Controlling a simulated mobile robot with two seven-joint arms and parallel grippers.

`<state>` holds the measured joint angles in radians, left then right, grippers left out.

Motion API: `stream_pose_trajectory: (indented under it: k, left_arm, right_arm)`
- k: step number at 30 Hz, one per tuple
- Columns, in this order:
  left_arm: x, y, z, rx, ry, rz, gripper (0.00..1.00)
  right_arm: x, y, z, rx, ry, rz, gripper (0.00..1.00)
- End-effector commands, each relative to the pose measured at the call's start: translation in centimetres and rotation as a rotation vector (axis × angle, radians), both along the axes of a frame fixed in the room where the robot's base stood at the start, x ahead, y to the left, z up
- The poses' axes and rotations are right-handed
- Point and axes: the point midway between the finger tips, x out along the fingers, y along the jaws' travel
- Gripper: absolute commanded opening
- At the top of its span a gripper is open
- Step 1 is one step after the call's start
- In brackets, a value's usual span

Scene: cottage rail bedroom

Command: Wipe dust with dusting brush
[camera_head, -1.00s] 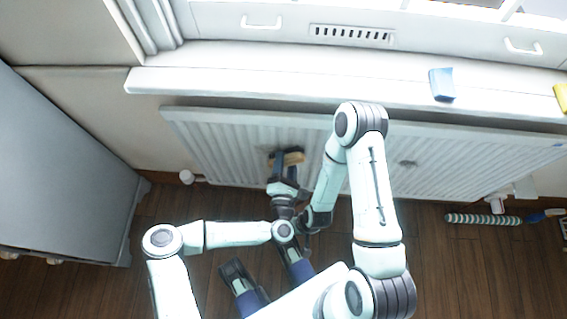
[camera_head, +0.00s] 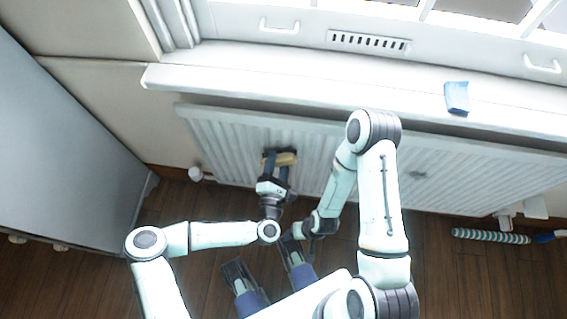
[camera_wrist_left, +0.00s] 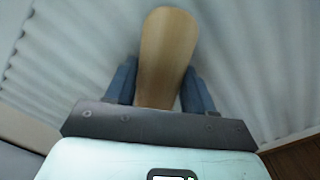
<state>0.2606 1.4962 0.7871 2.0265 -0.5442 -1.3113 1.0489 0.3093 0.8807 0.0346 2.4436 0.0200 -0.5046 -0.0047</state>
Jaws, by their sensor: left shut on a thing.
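My left gripper (camera_head: 275,170) is shut on the dusting brush, with a blue finger on each side of it. The brush's tan wooden part (camera_head: 287,158) shows at the fingertips, against the white ribbed radiator (camera_head: 340,160). In the left wrist view the wooden part (camera_wrist_left: 168,50) stands out between the fingers towards the radiator; its bristles are hidden. A dark smudge shows on the radiator around the brush. Another dark smudge (camera_head: 418,175) is further right on the radiator. My right arm folds down in front of the radiator; its gripper's jaws are not clear.
A white sill (camera_head: 300,87) runs above the radiator, with a blue object (camera_head: 457,97) on it. A grey cabinet (camera_head: 60,150) stands at left. A striped roller-shaped object (camera_head: 490,236) lies on the wooden floor (camera_head: 420,270) at right. A pipe valve (camera_head: 195,174) is near the radiator's left end.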

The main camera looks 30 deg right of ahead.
Motion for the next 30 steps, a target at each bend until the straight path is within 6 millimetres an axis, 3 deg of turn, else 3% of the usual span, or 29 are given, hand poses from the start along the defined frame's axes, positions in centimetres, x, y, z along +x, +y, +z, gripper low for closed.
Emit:
stream_pose_trajectory:
  k: [22, 30]
  left_arm:
    - [2.9, 4.1, -0.2, 0.000, 0.000, -0.002, 0.29]
    - [3.2, 4.4, 0.7, -0.002, -0.001, -0.002, 0.29]
  right_arm:
    - [-0.2, -0.1, -1.4, -0.003, 0.011, -0.002, 0.74]
    - [-0.3, -0.1, -0.9, -0.003, 0.012, -0.001, 0.74]
